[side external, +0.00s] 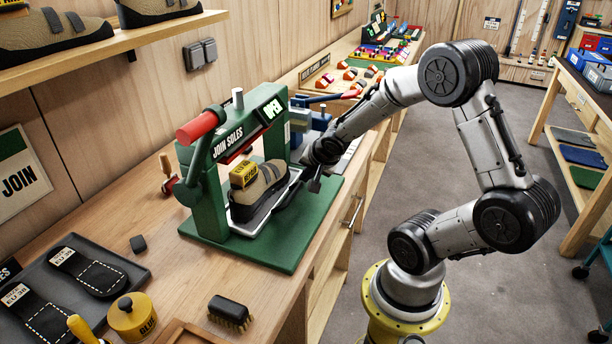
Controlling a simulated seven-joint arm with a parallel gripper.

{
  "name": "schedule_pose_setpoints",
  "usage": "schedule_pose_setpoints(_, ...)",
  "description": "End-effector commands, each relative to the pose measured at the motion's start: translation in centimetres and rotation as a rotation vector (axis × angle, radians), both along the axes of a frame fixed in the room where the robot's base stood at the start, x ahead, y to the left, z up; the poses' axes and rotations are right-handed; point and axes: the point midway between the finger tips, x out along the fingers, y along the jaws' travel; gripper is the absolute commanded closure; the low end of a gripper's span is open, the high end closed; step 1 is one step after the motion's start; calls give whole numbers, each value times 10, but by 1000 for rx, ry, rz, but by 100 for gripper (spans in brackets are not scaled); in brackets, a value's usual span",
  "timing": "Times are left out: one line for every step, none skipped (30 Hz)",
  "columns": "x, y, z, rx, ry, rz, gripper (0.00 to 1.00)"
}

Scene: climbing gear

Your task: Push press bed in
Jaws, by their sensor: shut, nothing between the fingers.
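The green press (210,190) labelled JOIN SOLES stands on the workbench, with a red-handled lever (198,127) and a display that reads OPEN. Its pale press bed (252,226) lies low in the frame, on the green base plate. A tan and grey climbing shoe (262,190) with a yellow block on it rests on the bed. My gripper (312,186) is shut and empty at the right, front end of the bed, low beside the shoe's toe. I cannot tell whether the fingers touch the bed.
A dark tray (50,312) with sole pieces, a yellow glue pot (133,317) and a brush (230,312) lie on the near bench. A blue vise-like tool (305,118) stands behind the press. A shelf with shoes hangs at upper left.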

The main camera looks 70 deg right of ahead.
Motion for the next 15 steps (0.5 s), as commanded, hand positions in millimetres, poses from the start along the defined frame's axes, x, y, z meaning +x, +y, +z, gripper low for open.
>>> schedule_pose_setpoints(1,0,0,0,0,0,100)
schedule_pose_setpoints(1,0,0,0,0,0,100)
schedule_pose_setpoints(1,0,0,0,0,0,100)
schedule_pose_setpoints(1,0,0,0,1,0,100)
schedule_pose_setpoints(1,0,0,0,1,0,100)
schedule_pose_setpoints(1,0,0,0,1,0,100)
schedule_pose_setpoints(1,0,0,0,1,0,100)
schedule_pose_setpoints(1,0,0,0,1,0,100)
schedule_pose_setpoints(1,0,0,0,1,0,100)
schedule_pose_setpoints(1,0,0,0,1,0,100)
schedule_pose_setpoints(1,0,0,0,1,0,100)
schedule_pose_setpoints(3,0,0,1,1,0,100)
schedule_pose_setpoints(4,0,0,0,1,1,100)
schedule_pose_setpoints(6,0,0,0,1,1,100)
schedule_pose_setpoints(11,0,0,0,0,2,100)
